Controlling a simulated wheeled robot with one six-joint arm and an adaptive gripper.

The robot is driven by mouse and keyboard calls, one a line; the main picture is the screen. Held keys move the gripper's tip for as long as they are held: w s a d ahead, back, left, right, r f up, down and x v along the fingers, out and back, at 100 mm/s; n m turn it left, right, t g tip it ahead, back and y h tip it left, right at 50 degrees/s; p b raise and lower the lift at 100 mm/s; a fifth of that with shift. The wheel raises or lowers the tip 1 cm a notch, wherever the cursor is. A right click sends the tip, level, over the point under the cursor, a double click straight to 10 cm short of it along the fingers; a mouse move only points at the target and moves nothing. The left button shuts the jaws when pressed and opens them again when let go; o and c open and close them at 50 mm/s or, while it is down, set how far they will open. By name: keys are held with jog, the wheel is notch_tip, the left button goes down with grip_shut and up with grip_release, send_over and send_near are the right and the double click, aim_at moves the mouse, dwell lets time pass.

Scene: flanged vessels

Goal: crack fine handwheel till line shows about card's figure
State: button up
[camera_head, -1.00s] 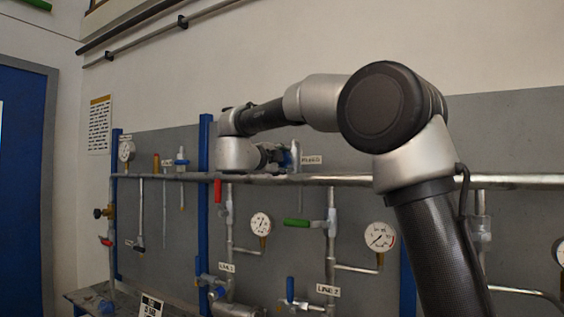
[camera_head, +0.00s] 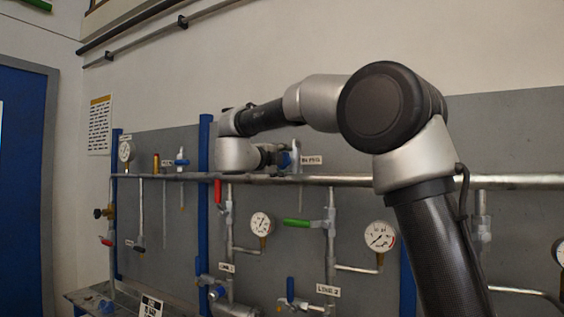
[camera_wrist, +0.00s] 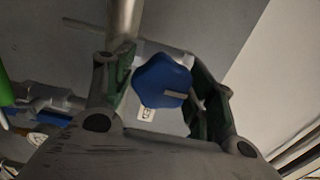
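A blue lobed handwheel (camera_wrist: 160,80) with a pale mark on its face shows in the wrist view. My gripper (camera_wrist: 161,84) has one finger on each side of it. The fingers are spread to about the wheel's width. I cannot tell whether the pads touch it. In the head view my gripper is mostly hidden behind my wrist, at the pipe, with a bit of blue (camera_head: 285,159) beside it. A small card (camera_head: 150,306) stands at the bottom left, its figure too blurred to read surely. Round gauges hang on the board, one at left (camera_head: 262,224) and one at right (camera_head: 380,236).
A long horizontal pipe (camera_head: 340,181) crosses the grey board. Blue uprights (camera_head: 204,180) stand at the left. A notice (camera_head: 100,125) hangs on the wall.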

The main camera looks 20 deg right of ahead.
jog(key=shift+o, duration=0.7)
jog(key=shift+a, duration=0.1)
jog(key=v, duration=1.1)
jog(key=shift+s+a, duration=0.25)
jog(key=shift+s, duration=0.05)
jog(key=shift+r, duration=0.1)
